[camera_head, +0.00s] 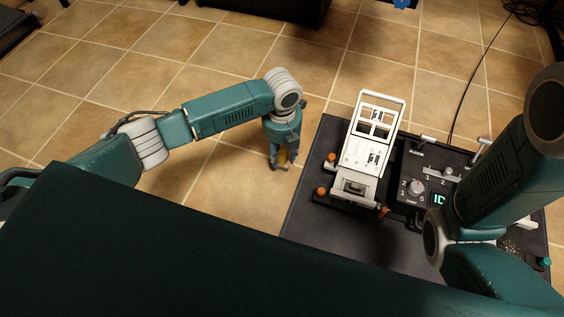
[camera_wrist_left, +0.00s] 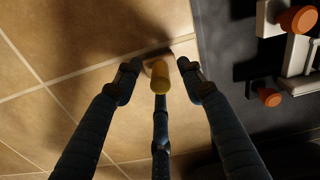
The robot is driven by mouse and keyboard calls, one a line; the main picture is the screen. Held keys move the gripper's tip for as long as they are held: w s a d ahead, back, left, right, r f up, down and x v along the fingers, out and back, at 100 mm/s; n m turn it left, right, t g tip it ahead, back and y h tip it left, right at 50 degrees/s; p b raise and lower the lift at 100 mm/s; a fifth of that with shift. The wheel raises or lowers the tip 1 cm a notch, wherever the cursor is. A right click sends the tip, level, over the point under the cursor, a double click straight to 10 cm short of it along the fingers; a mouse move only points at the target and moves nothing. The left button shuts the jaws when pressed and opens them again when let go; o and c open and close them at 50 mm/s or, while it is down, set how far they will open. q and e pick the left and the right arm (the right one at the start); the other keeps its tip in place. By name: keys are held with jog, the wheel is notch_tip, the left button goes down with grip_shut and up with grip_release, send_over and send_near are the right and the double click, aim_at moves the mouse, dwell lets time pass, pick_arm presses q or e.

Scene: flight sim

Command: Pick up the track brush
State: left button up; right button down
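The track brush is a short yellow-tan handled piece; its handle (camera_wrist_left: 160,78) points toward the camera in the left wrist view, with a darker end beyond it. My left gripper (camera_wrist_left: 160,68) has its dark fingers closed in around the brush, over the tiled floor. In the head view my left gripper (camera_head: 284,160) points down beside the left edge of the black table, with a bit of yellow (camera_head: 283,157) between its fingers. The fingers partly hide the brush. My right arm comes in from the right; its gripper is not seen.
A black table (camera_head: 310,225) holds a white frame-like device (camera_head: 369,135) with orange knobs (camera_head: 321,191) and a control panel (camera_head: 415,190) with a dial and lit display. A cable (camera_head: 470,95) runs at the back right. The tiled floor (camera_head: 225,190) left of the table is clear.

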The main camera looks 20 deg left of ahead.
pick_arm(q)
grip_shut()
jog(key=shift+r, duration=0.15)
